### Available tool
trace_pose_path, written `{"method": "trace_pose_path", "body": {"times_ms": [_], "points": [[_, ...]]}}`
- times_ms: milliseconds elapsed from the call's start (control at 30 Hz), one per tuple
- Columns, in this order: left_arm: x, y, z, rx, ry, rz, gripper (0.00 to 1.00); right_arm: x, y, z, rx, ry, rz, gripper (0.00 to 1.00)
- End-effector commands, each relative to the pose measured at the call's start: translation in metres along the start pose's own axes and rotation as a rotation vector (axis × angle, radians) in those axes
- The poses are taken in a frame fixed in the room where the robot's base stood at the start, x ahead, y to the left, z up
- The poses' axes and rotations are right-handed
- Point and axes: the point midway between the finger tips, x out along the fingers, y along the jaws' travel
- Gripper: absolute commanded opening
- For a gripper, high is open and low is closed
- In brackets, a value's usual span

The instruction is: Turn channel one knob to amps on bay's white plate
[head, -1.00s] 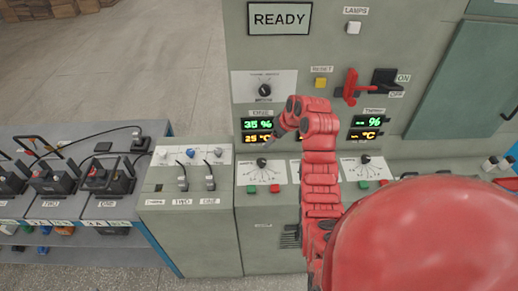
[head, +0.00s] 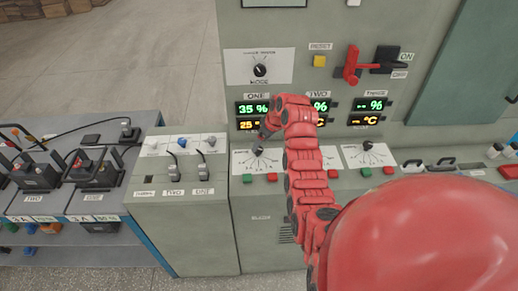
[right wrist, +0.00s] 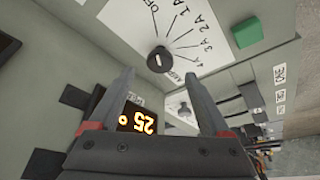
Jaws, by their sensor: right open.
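The channel one knob (head: 257,150) is a small dark knob on a white plate (head: 243,166) below the display labelled ONE. In the right wrist view the knob (right wrist: 159,60) is round and black, with a pale mark on its face. Lines fan out from it across the white plate (right wrist: 220,25) to OFF and several amp marks up to 4A. I cannot tell surely which mark it points to. My right gripper (right wrist: 161,77) is open and empty, its fingertips on either side of the knob in that view, apparently short of it. My left gripper is not in view.
Green (head: 248,178) and red (head: 272,176) buttons sit below the knob. The ONE display (head: 252,107) reads 35 %. A lower cabinet with two dark switches (head: 174,168) stands left.

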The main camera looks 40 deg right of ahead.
Motion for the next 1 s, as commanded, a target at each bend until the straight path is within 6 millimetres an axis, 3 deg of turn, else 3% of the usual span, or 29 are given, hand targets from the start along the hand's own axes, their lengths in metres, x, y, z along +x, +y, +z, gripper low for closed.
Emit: {"method": "trace_pose_path", "body": {"times_ms": [300, 767, 1000], "points": [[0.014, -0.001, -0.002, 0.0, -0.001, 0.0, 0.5, 0.036, 0.0, 0.0, 0.0, -0.002, -0.001, 0.81], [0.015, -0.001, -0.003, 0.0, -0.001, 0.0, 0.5, 0.044, 0.001, 0.0, 0.0, 0.001, 0.002, 0.81], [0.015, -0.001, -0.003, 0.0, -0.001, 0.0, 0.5, 0.044, 0.001, 0.0, 0.0, 0.001, 0.002, 0.38]]}}
